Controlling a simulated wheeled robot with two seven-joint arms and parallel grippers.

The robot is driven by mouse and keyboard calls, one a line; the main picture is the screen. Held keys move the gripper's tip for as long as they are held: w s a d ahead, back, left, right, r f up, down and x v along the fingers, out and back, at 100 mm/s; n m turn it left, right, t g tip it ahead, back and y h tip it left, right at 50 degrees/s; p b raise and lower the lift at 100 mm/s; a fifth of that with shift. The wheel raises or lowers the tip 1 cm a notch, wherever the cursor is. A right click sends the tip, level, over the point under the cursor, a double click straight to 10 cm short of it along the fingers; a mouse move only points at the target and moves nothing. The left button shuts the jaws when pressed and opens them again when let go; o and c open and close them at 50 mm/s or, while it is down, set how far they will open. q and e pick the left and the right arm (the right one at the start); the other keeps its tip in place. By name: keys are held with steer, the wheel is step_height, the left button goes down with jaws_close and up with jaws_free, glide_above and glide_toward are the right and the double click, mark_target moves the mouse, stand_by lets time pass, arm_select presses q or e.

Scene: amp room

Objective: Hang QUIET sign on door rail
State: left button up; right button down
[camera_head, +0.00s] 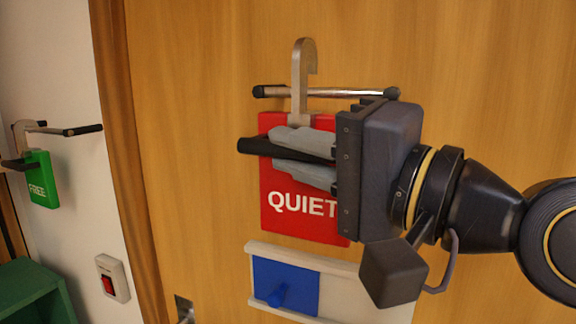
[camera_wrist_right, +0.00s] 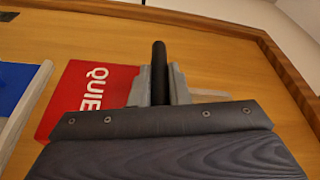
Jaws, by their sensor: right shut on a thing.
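The red QUIET sign (camera_head: 290,217) hangs upright from my right gripper (camera_head: 287,148) in front of the wooden door. The gripper is shut on a black bar that sticks out across the sign's upper part. The sign's pale metal hook (camera_head: 301,75) rises across the door rail (camera_head: 340,92), its bent top above the rail. Whether hook and rail touch I cannot tell. The gripper hides the sign's right side. In the right wrist view the sign (camera_wrist_right: 88,92) lies beyond the fingers (camera_wrist_right: 160,85), which close around the black bar. My left gripper is not in view.
Below the sign, a pale panel with a blue plate and peg (camera_head: 285,284) is on the door. At left, a green FREE sign (camera_head: 40,180) hangs by a wall rail (camera_head: 70,130). A red switch (camera_head: 110,282) and green box (camera_head: 35,295) are below it.

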steer(key=shift+w+d+f+b, duration=0.25)
steer(key=shift+w+f+b, duration=0.2)
steer(key=shift+w+b, duration=0.35)
steer(key=shift+w+d+f+b, duration=0.25)
steer(key=shift+w+f+b, duration=0.2)
steer(key=shift+w+b, duration=0.35)
steer(key=shift+w+d+f+b, duration=0.25)
steer(key=shift+w+f+b, duration=0.2)
steer(key=shift+w+b, duration=0.35)
steer(key=shift+s, duration=0.15)
steer(key=c, duration=1.3)
jaws_free()
